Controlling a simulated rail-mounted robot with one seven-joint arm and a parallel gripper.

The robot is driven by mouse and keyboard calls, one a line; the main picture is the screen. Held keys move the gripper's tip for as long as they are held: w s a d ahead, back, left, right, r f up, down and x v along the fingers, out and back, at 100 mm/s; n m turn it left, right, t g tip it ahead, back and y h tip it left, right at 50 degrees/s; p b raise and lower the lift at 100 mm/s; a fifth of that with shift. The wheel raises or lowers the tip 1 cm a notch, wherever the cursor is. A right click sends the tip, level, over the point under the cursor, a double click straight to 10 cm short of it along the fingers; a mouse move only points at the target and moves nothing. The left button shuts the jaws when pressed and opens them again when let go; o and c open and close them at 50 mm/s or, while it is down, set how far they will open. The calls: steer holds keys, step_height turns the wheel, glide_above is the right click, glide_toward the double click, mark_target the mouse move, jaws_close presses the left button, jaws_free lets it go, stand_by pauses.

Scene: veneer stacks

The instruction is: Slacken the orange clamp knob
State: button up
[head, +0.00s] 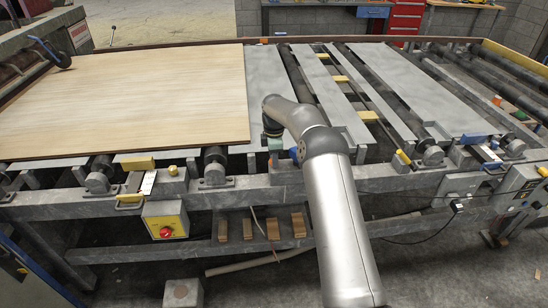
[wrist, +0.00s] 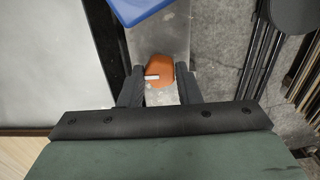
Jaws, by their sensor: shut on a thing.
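The orange clamp knob (wrist: 160,69) shows in the wrist view between the two dark fingers of my gripper (wrist: 157,77). It is rounded and carries a short white mark on its face. My gripper is shut on it, with a finger on each side. In the head view my gripper (head: 274,146) points down at the front rail of the table, right of the wood sheet.
A blue part (wrist: 139,8) sits just beyond the knob in the wrist view. A pale veneer sheet (head: 120,95) covers the table's left side. Grey slats (head: 265,85) with gaps lie to the right. A yellow box with a red button (head: 166,222) hangs below the front rail.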

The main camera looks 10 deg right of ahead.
steer(key=shift+r, duration=0.15)
steer(key=o, duration=1)
step_height(320, 180, up, 17)
steer(key=shift+r+p, duration=0.15)
steer(key=shift+p, duration=0.15)
